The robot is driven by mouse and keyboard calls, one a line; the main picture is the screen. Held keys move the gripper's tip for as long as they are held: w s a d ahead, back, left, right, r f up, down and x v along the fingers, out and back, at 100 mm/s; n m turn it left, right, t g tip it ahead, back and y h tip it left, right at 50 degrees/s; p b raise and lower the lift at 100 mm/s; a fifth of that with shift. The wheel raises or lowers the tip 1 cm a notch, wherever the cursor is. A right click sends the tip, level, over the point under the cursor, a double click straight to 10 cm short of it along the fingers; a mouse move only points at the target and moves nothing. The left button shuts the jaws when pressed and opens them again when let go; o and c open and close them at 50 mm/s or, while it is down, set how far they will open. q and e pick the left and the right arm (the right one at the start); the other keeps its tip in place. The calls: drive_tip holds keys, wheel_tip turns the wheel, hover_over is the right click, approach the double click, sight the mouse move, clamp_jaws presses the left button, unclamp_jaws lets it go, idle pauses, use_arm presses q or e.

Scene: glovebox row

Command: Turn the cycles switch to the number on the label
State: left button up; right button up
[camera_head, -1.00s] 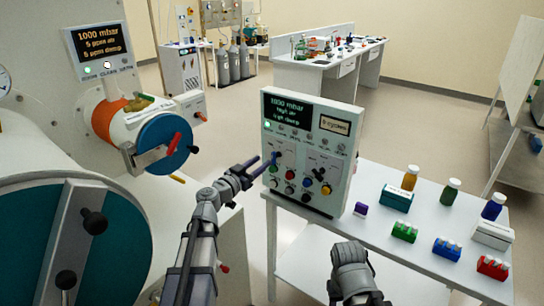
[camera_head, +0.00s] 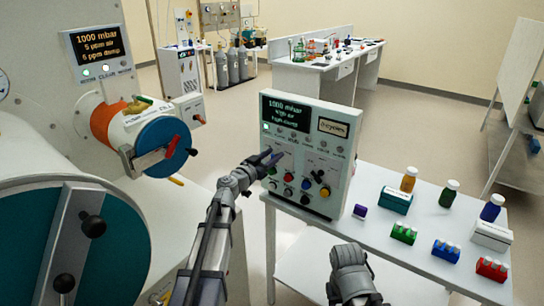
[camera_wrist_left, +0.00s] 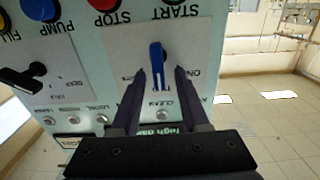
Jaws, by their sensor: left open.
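The control box (camera_head: 308,150) stands upright on the white table, with a small screen and a cream label (camera_head: 333,127) reading a number and "cycles"; the number is too small to read surely. My left gripper (camera_head: 270,157) is at the left half of its front. In the left wrist view, upside down, the open fingers (camera_wrist_left: 160,73) are on either side of a blue switch handle (camera_wrist_left: 156,56); contact cannot be told. A black switch handle (camera_wrist_left: 22,82) sits on the neighbouring plate, also seen in the head view (camera_head: 321,177). My right gripper is not visible.
Coloured push buttons, including a blue one (camera_wrist_left: 40,9) and a red one (camera_wrist_left: 104,4), line the box beside the switches. Bottles, small racks and boxes stand on the white table (camera_head: 375,230) to the right. A large chamber with a blue door (camera_head: 163,143) is at left.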

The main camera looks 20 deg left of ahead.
use_arm(q)
clamp_jaws()
idle(0.4)
drive_tip(key=n, duration=0.2)
drive_tip(key=a+n, duration=0.1)
drive_tip(key=n, duration=0.2)
drive_tip(key=shift+w+f, duration=0.15)
idle(0.3)
unclamp_jaws()
drive_tip(key=v, duration=0.8)
